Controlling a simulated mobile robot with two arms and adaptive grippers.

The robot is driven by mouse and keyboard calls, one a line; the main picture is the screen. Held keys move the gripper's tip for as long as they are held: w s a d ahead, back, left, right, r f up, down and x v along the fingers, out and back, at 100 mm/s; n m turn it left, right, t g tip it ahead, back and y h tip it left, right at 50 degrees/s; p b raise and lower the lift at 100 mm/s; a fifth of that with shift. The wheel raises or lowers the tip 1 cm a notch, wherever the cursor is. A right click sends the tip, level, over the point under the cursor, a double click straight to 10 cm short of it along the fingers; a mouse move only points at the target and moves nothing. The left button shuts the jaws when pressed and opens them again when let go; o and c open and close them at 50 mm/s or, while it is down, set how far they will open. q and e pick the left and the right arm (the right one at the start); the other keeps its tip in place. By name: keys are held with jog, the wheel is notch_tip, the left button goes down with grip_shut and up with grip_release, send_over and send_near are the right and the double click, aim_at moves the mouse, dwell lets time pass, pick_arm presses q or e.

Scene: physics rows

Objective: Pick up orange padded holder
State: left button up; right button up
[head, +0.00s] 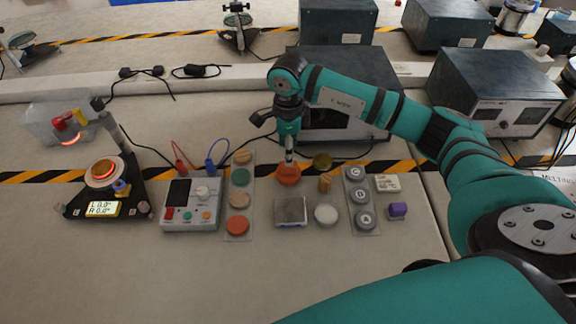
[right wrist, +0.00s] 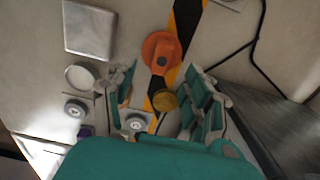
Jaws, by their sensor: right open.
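The orange padded holder (head: 288,175) sits on the bench at the middle of the head view, on the edge of the black and yellow tape. It shows in the right wrist view (right wrist: 158,50) as a rounded orange body with a dark centre spot. My right gripper (head: 289,148) points down over the holder in the head view and partly hides it. In the right wrist view my right gripper's fingers (right wrist: 160,92) are spread apart, and the holder lies beyond their tips, not between them. My left gripper is not in view.
A gold round piece (head: 322,160) and a small wooden piece (head: 325,183) stand close right of the holder. A grey square block (head: 291,211) and a white disc (head: 326,214) lie in front. A strip of discs (head: 239,187) lies left. A dark instrument box (head: 350,125) stands behind.

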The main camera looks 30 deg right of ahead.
aim_at(288, 170)
jog(key=shift+f, duration=0.95)
notch_tip(288, 170, down, 4)
jog(key=shift+w+r+p, duration=0.1)
jog(key=shift+r+p, duration=0.05)
jog(key=shift+p, duration=0.8)
jog(key=shift+d+f, duration=0.1)
jog(key=shift+f, duration=0.45)
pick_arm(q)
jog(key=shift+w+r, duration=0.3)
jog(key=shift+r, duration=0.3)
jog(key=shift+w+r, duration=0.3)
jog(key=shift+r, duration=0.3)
pick_arm(e)
grip_shut()
